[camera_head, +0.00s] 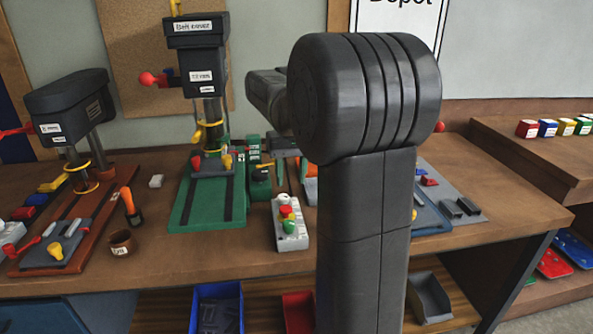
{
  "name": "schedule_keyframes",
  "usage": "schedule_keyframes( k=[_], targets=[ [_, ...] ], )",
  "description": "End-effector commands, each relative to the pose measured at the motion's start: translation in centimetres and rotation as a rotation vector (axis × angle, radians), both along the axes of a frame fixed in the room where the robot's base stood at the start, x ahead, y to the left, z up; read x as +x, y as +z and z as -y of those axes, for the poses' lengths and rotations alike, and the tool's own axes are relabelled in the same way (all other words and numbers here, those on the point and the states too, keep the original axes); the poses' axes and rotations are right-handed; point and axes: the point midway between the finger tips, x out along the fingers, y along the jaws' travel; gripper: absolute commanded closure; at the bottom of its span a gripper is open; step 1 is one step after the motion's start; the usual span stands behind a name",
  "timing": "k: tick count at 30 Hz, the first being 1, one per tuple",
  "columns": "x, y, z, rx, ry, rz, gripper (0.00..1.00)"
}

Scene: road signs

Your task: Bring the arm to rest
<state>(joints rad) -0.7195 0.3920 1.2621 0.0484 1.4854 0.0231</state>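My arm stands upright in the middle of the head view, a dark grey column with a thick ribbed rounded joint on top. A shorter dark link reaches from behind the joint toward the left and back, above the workbench (150,260). My gripper does not show; it is either hidden behind the arm or out of the picture. I cannot see whether it holds anything.
A drill press (68,93) stands at left and a machine with a green base (205,205) near the middle. A control box with coloured buttons (289,225) sits just left of my arm. A blue bin (217,307) is below. A side shelf (530,160) is at right.

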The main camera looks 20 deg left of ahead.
Motion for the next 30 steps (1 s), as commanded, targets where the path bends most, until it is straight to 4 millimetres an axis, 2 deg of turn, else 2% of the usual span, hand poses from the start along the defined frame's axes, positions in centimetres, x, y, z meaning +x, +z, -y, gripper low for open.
schedule_keyframes(
  k=[7, 11, 24, 30],
  targets=[
    [0.0, -0.3, 0.0, -0.001, 0.000, -0.001, 0.61],
    [-0.1, -1.4, 0.0, -0.003, 0.000, -0.003, 0.61],
    [-0.4, -9.8, -0.3, -0.003, 0.001, -0.004, 0.61],
    [-0.4, -12.8, -0.5, -0.003, 0.001, -0.003, 0.61]
  ],
)
